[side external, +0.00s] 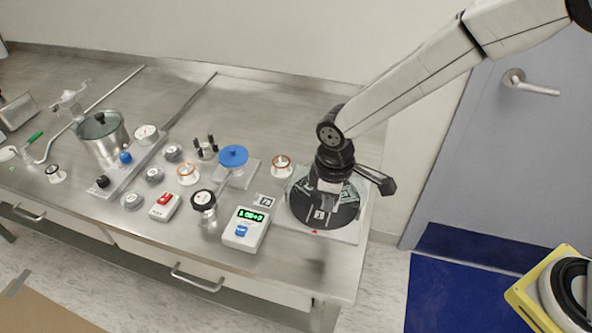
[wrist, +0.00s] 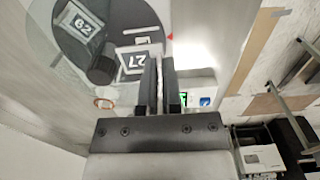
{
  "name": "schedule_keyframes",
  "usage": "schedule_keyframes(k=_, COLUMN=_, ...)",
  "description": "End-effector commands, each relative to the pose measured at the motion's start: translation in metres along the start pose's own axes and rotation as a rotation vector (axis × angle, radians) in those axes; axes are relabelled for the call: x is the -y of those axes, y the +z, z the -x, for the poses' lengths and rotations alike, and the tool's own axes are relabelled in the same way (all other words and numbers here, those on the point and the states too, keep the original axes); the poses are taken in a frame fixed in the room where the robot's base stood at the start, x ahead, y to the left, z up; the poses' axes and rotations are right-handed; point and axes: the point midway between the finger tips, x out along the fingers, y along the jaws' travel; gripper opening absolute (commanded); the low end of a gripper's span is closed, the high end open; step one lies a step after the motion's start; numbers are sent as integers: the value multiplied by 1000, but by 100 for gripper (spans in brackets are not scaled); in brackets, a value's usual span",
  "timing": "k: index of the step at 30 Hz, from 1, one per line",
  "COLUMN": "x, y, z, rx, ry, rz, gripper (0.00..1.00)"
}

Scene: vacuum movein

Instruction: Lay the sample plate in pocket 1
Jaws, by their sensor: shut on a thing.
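My gripper (side external: 331,178) is over the dark round carousel (side external: 300,207) at the right end of the steel bench. In the wrist view my gripper (wrist: 162,72) has its two fingers close together on a thin pale sample plate (wrist: 160,82), seen edge-on. The side view hides most of the plate behind the gripper. A pale label (side external: 319,214), looking like a 1, marks the carousel's front, by a red mark on the base. The wrist view shows pale squares with numbers on the carousel (wrist: 100,14). I cannot tell whether the plate touches a pocket.
A readout box with a green display (side external: 245,229) stands left of the carousel. A blue-lidded vessel (side external: 233,157), an orange-rimmed dial (side external: 282,165) and a black-topped gauge (side external: 203,201) are nearby. A steel pot (side external: 103,140) stands farther left. The bench's right edge is close.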

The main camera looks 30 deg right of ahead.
Motion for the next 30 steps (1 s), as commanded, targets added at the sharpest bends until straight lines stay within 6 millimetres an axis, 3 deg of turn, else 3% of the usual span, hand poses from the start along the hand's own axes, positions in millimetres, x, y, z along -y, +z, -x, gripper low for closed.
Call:
schedule_keyframes(k=6, x=-6, y=-14, z=-19, rx=2, ry=-1, rz=0, gripper=0)
schedule_keyframes(k=22, x=-10, y=-24, z=-31, rx=0, ry=0, rz=0, gripper=0)
schedule_keyframes(k=30, x=-9, y=-23, z=-58, rx=2, ry=1, rz=0, gripper=0)
